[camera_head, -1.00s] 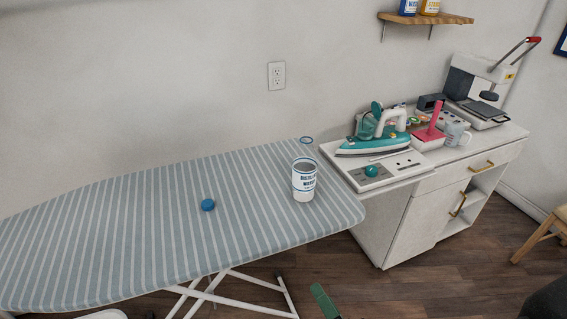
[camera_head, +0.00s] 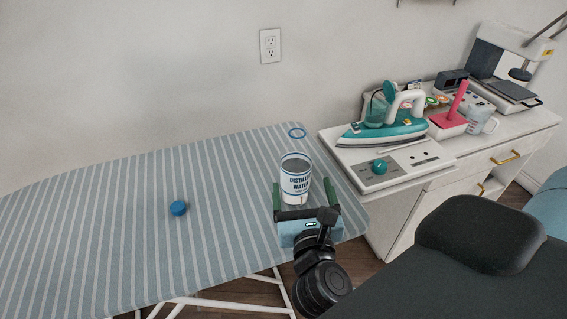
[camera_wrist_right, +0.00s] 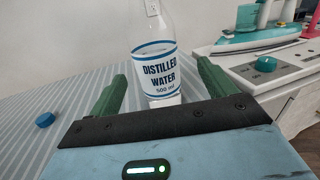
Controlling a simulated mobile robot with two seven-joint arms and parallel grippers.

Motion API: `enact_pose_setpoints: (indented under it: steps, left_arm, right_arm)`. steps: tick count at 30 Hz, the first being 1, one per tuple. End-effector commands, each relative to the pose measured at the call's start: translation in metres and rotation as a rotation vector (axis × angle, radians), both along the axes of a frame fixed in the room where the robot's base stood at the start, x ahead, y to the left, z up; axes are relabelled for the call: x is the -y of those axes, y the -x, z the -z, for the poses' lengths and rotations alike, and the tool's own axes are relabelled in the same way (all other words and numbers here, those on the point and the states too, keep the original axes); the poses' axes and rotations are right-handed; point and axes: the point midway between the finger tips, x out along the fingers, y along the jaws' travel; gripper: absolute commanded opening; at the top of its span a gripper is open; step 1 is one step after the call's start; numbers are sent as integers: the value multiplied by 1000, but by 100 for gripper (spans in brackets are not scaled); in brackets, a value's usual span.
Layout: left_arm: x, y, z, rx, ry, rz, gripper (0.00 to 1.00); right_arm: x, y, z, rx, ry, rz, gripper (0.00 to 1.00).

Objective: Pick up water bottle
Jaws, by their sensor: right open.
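The water bottle (camera_head: 295,178) stands upright on the striped ironing board (camera_head: 110,225) near its right end. It is clear with a white and blue label that reads distilled water. My right gripper (camera_head: 305,198) is open at the near side of the bottle, its green fingers apart. In the right wrist view the bottle (camera_wrist_right: 161,75) stands between and beyond the open fingers of my right gripper (camera_wrist_right: 158,85). I cannot tell whether the fingers reach past its sides. My left gripper is not in view.
A teal iron (camera_head: 385,120) and control panel (camera_head: 390,168) stand on the white cabinet (camera_head: 480,160) to the right. The board's left part is mostly clear.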

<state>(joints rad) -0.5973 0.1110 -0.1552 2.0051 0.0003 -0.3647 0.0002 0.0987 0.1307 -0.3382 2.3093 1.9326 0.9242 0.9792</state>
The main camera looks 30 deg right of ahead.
Motion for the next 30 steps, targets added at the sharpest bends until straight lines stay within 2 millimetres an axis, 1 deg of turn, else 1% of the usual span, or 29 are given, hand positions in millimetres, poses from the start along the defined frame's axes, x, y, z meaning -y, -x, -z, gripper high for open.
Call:
enact_pose_setpoints:
  steps: [3, 9, 17, 23, 30]
  left_arm:
    - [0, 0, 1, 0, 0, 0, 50]
    - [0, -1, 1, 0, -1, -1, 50]
    - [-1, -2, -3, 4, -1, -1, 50]
    - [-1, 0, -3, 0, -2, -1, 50]
    - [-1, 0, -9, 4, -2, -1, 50]
  right_arm:
    - [-1, -1, 2, 1, -50, 0, 83]
    - [0, -3, 1, 2, -57, 0, 83]
    - [11, -23, 0, 5, -53, 0, 83]
    - [13, -28, 2, 2, -53, 0, 83]
    - [27, -56, 5, 5, -50, 1, 83]
